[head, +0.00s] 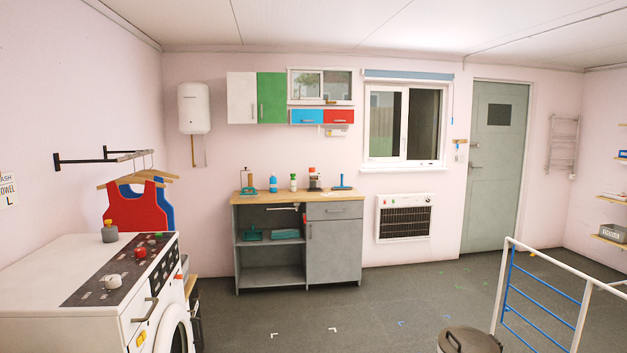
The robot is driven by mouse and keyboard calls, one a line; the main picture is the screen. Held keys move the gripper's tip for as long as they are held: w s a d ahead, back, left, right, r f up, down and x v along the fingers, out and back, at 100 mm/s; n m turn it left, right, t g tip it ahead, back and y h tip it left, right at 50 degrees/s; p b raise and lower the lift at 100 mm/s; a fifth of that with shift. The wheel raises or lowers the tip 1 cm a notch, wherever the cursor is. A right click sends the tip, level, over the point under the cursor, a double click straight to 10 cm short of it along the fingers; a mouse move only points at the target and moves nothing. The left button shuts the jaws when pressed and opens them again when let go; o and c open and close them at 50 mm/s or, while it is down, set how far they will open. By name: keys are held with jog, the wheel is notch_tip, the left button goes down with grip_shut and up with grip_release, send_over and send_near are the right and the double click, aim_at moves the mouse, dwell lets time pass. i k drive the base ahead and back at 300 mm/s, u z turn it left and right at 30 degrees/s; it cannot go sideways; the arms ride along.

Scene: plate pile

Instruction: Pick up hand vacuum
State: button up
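I cannot surely make out a hand vacuum; the small things are far off. A dark upright item with a red part (314,179) stands on the wooden worktop (260,197) of the grey cabinet, and I cannot tell whether it is the vacuum. Beside it stand a blue bottle (273,183), a pale bottle with a green part (293,182), a teal item (247,190) at the left end and a flat dark-blue item with an upright handle (342,186) at the right. My gripper is not in view.
A white-and-blue rail (540,295) and a round grey bin (468,341) stand at the lower right. Dark floor (350,300) before the cabinet is mostly clear.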

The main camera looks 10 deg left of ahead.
aim_at(315, 182)
jog(key=u, duration=0.5)
jog(key=k, duration=0.9)
jog(key=u, duration=0.9)
jog(key=k, duration=0.5)
jog(key=u, duration=0.25)
jog(key=i, duration=0.85)
jog(key=z, duration=0.7)
jog(key=i, duration=0.8)
jog(key=z, duration=0.5)
jog(key=i, duration=0.75)
jog(key=z, duration=0.15)
